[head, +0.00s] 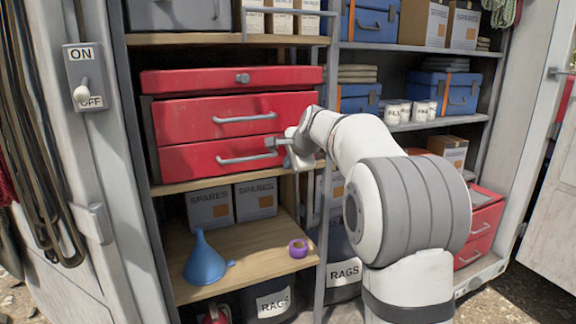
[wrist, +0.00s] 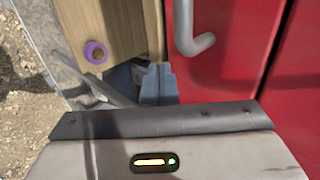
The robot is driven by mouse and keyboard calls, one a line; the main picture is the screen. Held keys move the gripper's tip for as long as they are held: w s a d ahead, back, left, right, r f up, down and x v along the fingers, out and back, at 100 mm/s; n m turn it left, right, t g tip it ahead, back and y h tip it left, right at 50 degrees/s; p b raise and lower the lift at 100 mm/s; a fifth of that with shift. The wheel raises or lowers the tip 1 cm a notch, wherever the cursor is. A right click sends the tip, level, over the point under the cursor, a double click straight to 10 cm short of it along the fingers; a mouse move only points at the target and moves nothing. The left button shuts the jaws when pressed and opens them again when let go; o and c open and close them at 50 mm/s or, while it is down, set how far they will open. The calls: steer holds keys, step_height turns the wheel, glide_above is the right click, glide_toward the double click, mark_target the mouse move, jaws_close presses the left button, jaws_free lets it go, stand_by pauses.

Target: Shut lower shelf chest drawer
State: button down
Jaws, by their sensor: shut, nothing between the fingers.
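The red shelf chest has a lid (head: 235,80), an upper drawer (head: 185,113) and a lower drawer (head: 190,160). The lower drawer has a grey bar handle (head: 247,159). Its front looks about flush with the upper one; I cannot tell whether a small gap remains. My gripper (head: 282,143) is shut and empty at the right end of the lower drawer, hiding part of its front. In the wrist view my closed fingers (wrist: 154,82) are beside the red drawer front (wrist: 225,75) and its handle (wrist: 190,35). Whether they touch it is unclear.
A wooden shelf below holds a blue funnel (head: 205,260), a purple tape roll (head: 298,248) and spares boxes (head: 210,208). A grey upright post (head: 323,235) stands just right of the chest. Another red chest (head: 480,225) is low on the right.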

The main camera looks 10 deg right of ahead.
steer(key=s+f+b+v, duration=0.1)
steer(key=b+v, duration=0.1)
steer(key=v, duration=1)
steer(key=s+a+f+n+g+h, duration=0.1)
steer(key=s+f+n+g, duration=0.2)
steer(key=s+f+n, duration=0.4)
steer(key=s+a+f+n+g+h, duration=0.1)
steer(key=s+f+n+g, duration=0.2)
steer(key=s+f+n, duration=0.5)
steer(key=s+f, duration=0.5)
steer(key=s, duration=0.5)
steer(key=s+f, duration=0.6)
steer(key=s, duration=0.4)
steer(key=shift+s, duration=0.15)
